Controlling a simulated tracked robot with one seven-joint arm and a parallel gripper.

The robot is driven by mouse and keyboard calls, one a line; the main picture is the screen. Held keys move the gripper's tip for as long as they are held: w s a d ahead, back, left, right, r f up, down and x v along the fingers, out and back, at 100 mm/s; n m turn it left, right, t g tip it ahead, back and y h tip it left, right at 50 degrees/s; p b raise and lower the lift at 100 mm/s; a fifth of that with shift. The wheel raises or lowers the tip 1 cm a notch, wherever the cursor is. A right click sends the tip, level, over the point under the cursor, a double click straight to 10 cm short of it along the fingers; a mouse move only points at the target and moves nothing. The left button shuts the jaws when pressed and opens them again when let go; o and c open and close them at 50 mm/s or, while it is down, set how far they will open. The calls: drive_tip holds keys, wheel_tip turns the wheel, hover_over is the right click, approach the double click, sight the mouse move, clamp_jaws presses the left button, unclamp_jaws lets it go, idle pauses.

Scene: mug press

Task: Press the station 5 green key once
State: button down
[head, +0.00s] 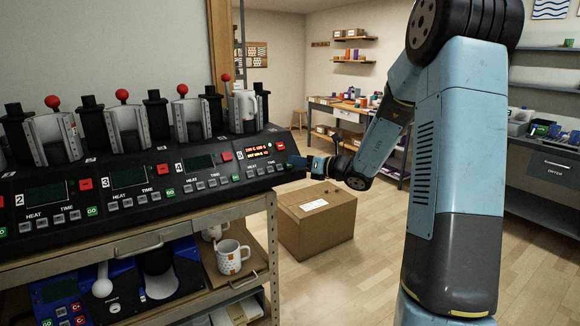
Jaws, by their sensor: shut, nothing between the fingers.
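Station 5 is at the right end of the black press console (60,215), with a lit display (259,151) showing red-orange text and a red key (281,146). A white mug sits in its press (243,108). My gripper (293,161) is shut and empty, reaching in from the right to the console's right end, just below the station 5 red key. The station 5 green key cannot be made out; the gripper seems to cover that area. Whether the fingertips touch the panel cannot be told.
The station 4 green key (235,178) is just left of station 5. Upright presses with red-knobbed levers stand on the console. A shelf below holds a white mug (232,256). A cardboard box (318,222) stands on the floor beneath my gripper. Open floor lies beyond.

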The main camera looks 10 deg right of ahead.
drive_tip(key=shift+w+a+f, duration=0.15)
drive_tip(key=shift+w+f, duration=0.4)
idle(1.5)
idle(0.4)
drive_tip(key=shift+s+r, duration=0.6)
drive_tip(key=shift+d, duration=0.2)
drive_tip(key=s+r, duration=0.1)
drive_tip(key=s+d+r, duration=0.1)
drive_tip(key=s+r, duration=0.1)
drive_tip(key=shift+s+r, duration=0.2)
drive_tip(key=shift+s, duration=0.05)
idle(0.7)
